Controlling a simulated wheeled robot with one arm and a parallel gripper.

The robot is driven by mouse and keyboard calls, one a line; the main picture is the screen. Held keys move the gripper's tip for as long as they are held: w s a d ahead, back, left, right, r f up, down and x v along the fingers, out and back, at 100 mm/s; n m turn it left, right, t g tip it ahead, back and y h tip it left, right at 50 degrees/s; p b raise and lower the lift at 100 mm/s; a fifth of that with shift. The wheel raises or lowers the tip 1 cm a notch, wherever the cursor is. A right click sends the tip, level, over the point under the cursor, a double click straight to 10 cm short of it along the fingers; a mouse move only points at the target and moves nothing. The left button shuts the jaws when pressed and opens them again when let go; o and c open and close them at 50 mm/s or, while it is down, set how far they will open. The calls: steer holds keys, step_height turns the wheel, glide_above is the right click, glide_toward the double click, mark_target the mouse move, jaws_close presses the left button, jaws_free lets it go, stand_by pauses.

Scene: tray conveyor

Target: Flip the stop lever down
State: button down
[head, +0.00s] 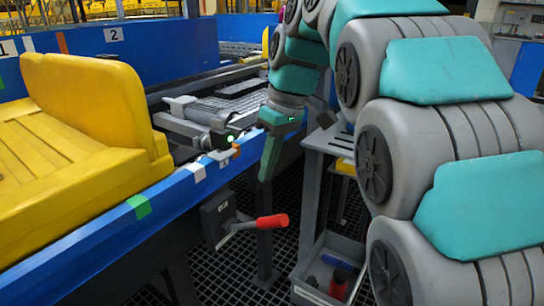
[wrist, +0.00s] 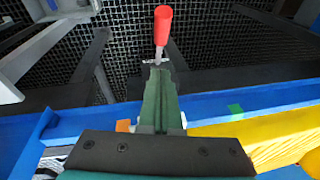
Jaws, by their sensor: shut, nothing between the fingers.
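The stop lever is a grey arm with a red grip (head: 272,222). It sticks out to the right from a dark box (head: 217,218) mounted on the side of the blue conveyor rail, and it slopes only slightly upward toward the grip. In the wrist view the red grip (wrist: 162,25) shows beyond my fingertips, with its grey rod below it. My gripper (head: 268,172) is shut and empty, pointing down beside the rail, above the lever and apart from it in the head view. In the wrist view the green fingers (wrist: 160,85) partly hide the lever's base.
A yellow tray (head: 90,100) sits on the conveyor at left. The blue rail (head: 110,222) runs beside the lever. A grey cart (head: 318,270) with a red item and a blue item in its lower bin stands to the right. Dark grating covers the floor.

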glide_toward(256, 225)
steer(key=shift+w+a+f, duration=0.2)
steer(key=shift+w+f, duration=0.45)
steer(key=shift+w, duration=0.1)
steer(key=shift+s+d+f, duration=0.25)
steer(key=shift+s+f, duration=0.1)
steer(key=shift+f, duration=0.25)
steer(key=shift+s+d+f, duration=0.25)
steer(key=shift+s+f, duration=0.1)
steer(key=shift+f, duration=0.25)
